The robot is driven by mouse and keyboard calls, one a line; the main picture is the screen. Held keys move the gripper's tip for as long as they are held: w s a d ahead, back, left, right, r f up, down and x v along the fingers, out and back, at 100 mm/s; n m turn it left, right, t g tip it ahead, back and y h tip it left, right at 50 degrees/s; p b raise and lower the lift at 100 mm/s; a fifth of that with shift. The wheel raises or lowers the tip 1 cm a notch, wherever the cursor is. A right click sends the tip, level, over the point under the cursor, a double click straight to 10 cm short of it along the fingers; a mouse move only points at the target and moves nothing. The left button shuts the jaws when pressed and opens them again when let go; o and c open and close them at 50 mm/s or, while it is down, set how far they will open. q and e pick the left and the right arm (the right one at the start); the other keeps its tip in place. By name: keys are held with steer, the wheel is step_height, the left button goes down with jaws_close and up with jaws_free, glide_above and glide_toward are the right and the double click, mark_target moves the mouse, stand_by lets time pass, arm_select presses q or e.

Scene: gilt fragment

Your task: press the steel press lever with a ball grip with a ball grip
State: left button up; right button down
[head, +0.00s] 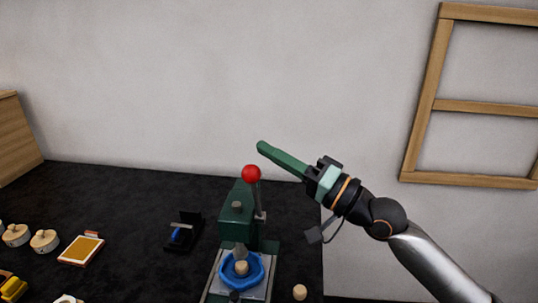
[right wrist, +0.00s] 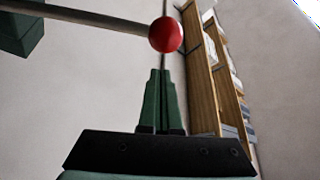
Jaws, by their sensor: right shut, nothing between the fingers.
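The steel press lever stands up from the right side of the green press (head: 237,215), with a red ball grip (head: 252,173) at its top. In the right wrist view the red ball (right wrist: 166,35) and the steel lever rod (right wrist: 85,17) show just beyond the fingertips. My right gripper (head: 262,148) is shut and empty, its green fingers pointing left, above and slightly right of the ball in the head view. In the right wrist view the fingers (right wrist: 160,75) end close below the ball; I cannot tell whether they touch it. My left gripper is in neither view.
A blue ring dish (head: 256,270) with a wooden piece sits on the press base. A black stapler-like device (head: 184,234), an orange pad (head: 82,249) and round wooden pieces (head: 44,241) lie to the left on the dark table (head: 120,205). A small wooden cylinder (head: 300,292) stands at right.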

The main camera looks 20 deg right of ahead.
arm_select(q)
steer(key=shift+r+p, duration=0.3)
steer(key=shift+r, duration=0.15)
arm_select(e)
steer(key=shift+s+a+f, duration=0.45)
steer(key=shift+s+f, duration=0.15)
steer(key=shift+s, duration=0.25)
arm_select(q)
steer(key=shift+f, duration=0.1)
